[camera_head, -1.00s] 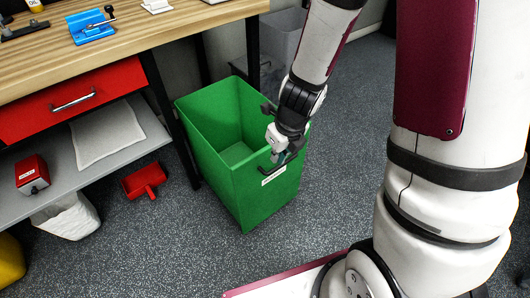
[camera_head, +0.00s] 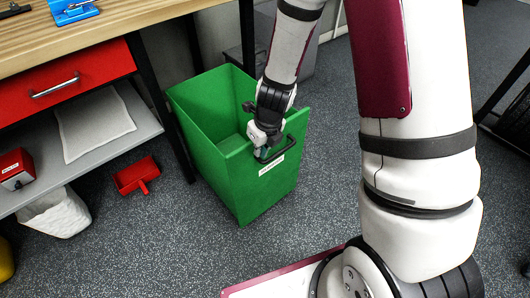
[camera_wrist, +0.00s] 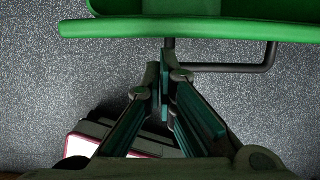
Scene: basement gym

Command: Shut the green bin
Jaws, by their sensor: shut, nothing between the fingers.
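The green bin (camera_head: 238,185) stands upright on the floor with its top open and its inside empty, partly beside the bench's black leg. Its front has a black handle (camera_head: 283,151) and a white label. My gripper (camera_head: 260,150) is shut and empty at the bin's front, by the left end of the handle. In the wrist view, the bin's green rim (camera_wrist: 190,30) runs across the top. The handle (camera_wrist: 230,67) also shows there, and my shut fingertips (camera_wrist: 168,75) overlap its left end. I cannot tell whether they touch it.
A wooden bench (camera_head: 110,38) with a red drawer (camera_head: 65,85) and a grey lower shelf (camera_head: 85,150) stands at the left. A red dustpan (camera_head: 136,175) and a white waste basket (camera_head: 55,212) are on the floor. Speckled floor is free in front of the bin.

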